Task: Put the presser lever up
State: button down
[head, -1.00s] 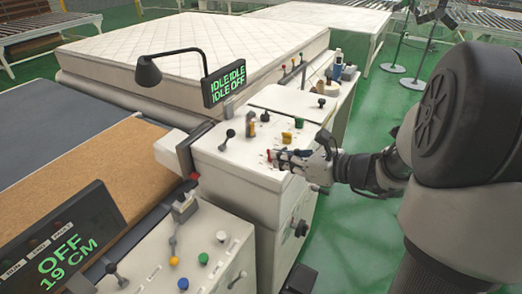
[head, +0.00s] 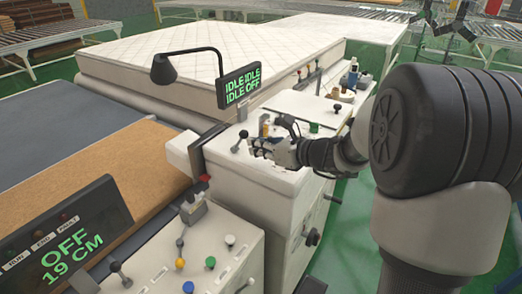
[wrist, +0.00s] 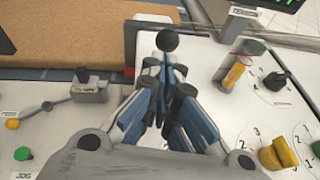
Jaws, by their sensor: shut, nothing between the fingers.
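A lever with a black ball knob (head: 243,134) stands on the white machine top, below the screen. I read no presser label, so I cannot tell for sure that it is the presser lever. In the wrist view a black ball (wrist: 167,39) shows just beyond my fingertips, with its stem mostly hidden behind the fingers. My gripper (head: 253,149) is shut and empty, close beside this lever. Its blue-and-grey fingers point at the ball in the wrist view (wrist: 164,72). I cannot tell whether they touch the stem.
A grey block with a black knob (wrist: 85,78) is at left. The lamp (head: 163,70) and screen (head: 239,85) rise behind. The mattress (head: 210,55) lies beyond.

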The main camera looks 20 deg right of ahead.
jog(key=shift+r, duration=0.1)
jog(key=shift+w+r+g+p, duration=0.1)
jog(key=shift+r+g+p, duration=0.15)
jog(key=shift+p, duration=0.75)
